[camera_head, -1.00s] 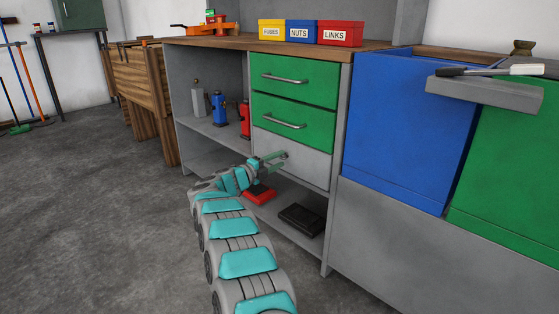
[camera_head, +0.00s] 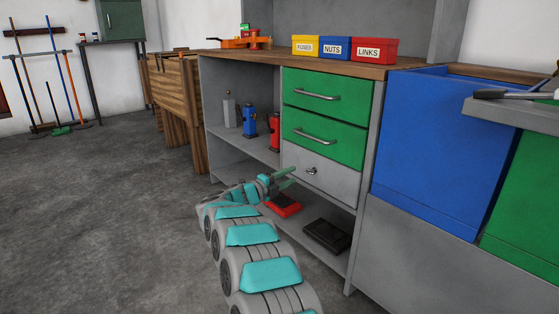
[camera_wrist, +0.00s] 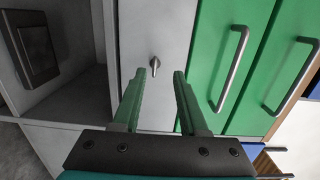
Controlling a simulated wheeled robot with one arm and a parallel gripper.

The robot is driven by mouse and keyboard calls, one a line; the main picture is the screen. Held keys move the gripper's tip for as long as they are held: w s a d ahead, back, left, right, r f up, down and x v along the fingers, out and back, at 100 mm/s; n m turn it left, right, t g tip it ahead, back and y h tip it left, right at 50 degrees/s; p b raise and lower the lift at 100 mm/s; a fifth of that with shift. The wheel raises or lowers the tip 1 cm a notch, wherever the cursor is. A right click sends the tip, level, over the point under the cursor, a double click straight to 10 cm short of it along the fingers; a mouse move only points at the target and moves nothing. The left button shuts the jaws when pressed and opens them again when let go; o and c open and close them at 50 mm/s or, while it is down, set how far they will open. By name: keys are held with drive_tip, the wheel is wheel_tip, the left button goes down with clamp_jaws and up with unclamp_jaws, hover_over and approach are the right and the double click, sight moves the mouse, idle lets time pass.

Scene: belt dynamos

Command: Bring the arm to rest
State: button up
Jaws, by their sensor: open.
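My gripper (camera_head: 284,179) is in front of the grey lower drawer (camera_head: 322,174), which has a small metal knob (camera_head: 311,170). In the wrist view my gripper (camera_wrist: 157,75) has its two green fingers apart, with nothing between them. The knob (camera_wrist: 155,63) shows beyond the fingertips and apart from them. My teal and grey arm (camera_head: 252,236) reaches up from the bottom of the head view, bent toward the cabinet.
Two green drawers (camera_head: 325,120) with bar handles sit above the grey one. A red item (camera_head: 284,206) and a black box (camera_head: 327,236) lie on the low shelf. A blue bin (camera_head: 440,140) stands to the right. Open floor (camera_head: 110,220) lies left.

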drive_tip(key=w+a+r+n+t+y, duration=0.3)
drive_tip(key=a+r+n+t+y, duration=0.2)
drive_tip(key=a+r+n+y, duration=0.4)
drive_tip(key=s+a+r+n+g+y, duration=0.1)
drive_tip(key=s+a+n+g+y, duration=0.2)
drive_tip(key=s+n+y, duration=0.5)
drive_tip(key=s+a+n+g+y, duration=0.25)
drive_tip(key=s+n, duration=0.25)
drive_tip(key=s, duration=0.6)
drive_tip(key=s+d+f+n+g+h, duration=0.2)
drive_tip(key=s+d+f+g, duration=0.4)
drive_tip(key=s, duration=1)
drive_tip(key=s+d+f+n+g+h, duration=0.25)
drive_tip(key=s+d, duration=0.55)
drive_tip(key=s, duration=0.8)
drive_tip(key=s+d+f+n+g+h, duration=0.15)
drive_tip(key=s+d+f+g, duration=0.4)
drive_tip(key=s, duration=1.05)
wheel_tip(320, 180, up, 14)
drive_tip(key=s+d+t+p, duration=0.1)
drive_tip(key=d+p, duration=0.1)
drive_tip(key=p, duration=1.2)
